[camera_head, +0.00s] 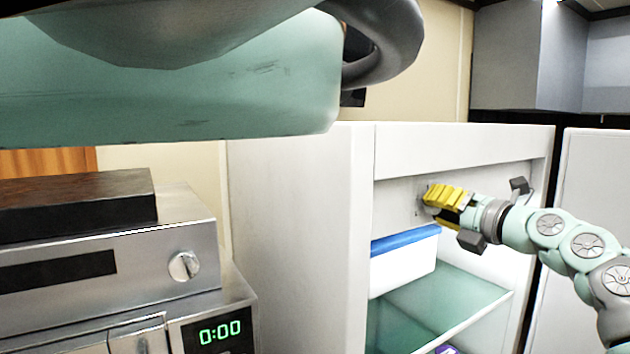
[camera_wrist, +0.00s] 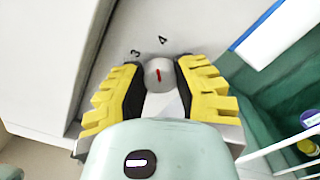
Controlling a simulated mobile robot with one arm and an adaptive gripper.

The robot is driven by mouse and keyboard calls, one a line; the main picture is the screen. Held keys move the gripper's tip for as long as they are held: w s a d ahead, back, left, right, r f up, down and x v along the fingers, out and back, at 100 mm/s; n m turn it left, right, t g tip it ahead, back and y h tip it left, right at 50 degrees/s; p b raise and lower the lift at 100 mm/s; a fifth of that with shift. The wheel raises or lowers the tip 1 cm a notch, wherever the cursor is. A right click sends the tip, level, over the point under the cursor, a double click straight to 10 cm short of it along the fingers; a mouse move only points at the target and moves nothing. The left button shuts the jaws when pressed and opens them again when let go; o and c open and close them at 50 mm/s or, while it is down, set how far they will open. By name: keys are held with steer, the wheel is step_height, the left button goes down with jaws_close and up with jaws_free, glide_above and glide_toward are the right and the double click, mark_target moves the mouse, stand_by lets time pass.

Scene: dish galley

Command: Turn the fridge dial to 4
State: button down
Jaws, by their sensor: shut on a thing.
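The fridge (camera_head: 290,220) stands open, and my arm reaches into it from the right. A red mark on the dial's face points roughly up, close to the direction of the printed 4 (camera_wrist: 162,40). The printed 3 (camera_wrist: 136,53) is up and left of the dial. Other numbers are not visible. The dial is hidden behind the fingers in the head view.
A white box with a blue lid (camera_head: 405,243) stands on the glass shelf (camera_head: 450,295) just below my gripper. The fridge door (camera_head: 592,200) is on the right. A steel appliance with a knob (camera_head: 184,265) and a 0:00 display (camera_head: 220,331) are on the left.

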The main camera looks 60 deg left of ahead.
steer(key=shift+m+p, duration=0.65)
steer(key=shift+m, duration=0.45)
steer(key=c, duration=0.6)
jaws_free()
steer(key=shift+s+d, duration=0.15)
steer(key=shift+d, duration=1.85)
steer(key=shift+s+d, duration=0.15)
steer(key=shift+d, duration=1.85)
steer(key=shift+s+d, duration=0.15)
steer(key=shift+d, duration=1.85)
